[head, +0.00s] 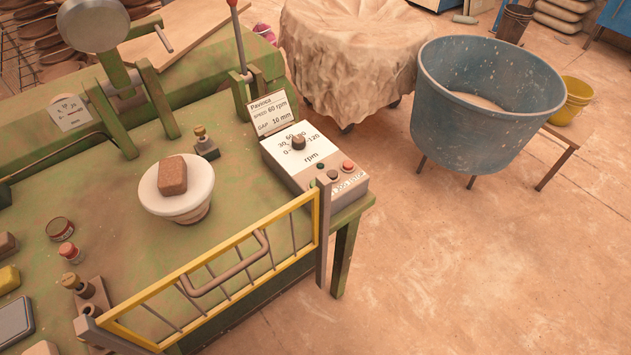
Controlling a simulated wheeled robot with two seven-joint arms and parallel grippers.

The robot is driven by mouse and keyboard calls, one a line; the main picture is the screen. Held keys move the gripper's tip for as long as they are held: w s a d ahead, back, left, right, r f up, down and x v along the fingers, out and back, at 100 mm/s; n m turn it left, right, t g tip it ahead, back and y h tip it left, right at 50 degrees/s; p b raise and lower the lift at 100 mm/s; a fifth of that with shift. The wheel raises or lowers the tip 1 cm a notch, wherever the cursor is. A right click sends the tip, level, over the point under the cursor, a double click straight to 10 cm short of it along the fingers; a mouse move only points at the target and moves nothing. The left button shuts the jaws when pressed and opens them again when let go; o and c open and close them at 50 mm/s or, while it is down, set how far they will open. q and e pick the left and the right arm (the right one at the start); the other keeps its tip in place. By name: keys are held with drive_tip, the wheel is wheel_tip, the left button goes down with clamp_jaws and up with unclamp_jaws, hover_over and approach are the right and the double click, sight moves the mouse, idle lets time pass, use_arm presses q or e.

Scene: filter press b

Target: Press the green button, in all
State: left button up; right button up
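The control box (322,160) stands at the right end of the green machine table. Its sloped white face carries a dial knob (298,142) with rpm marks. Below the dial are a small dark green round piece (320,166), a dark round piece (332,174) and a red button (348,166). Which of the small round pieces is the green button, and whether it is pressed, I cannot tell for sure. A label card (270,111) stands behind the dial. Neither of my grippers shows in the head view.
A yellow barred guard (235,240) runs along the table's front edge, its right post close to the box. A white round plate (154,198) with a brown block (173,175) stands left of the box. A blue tub (440,117) stands at the right. The floor in front is clear.

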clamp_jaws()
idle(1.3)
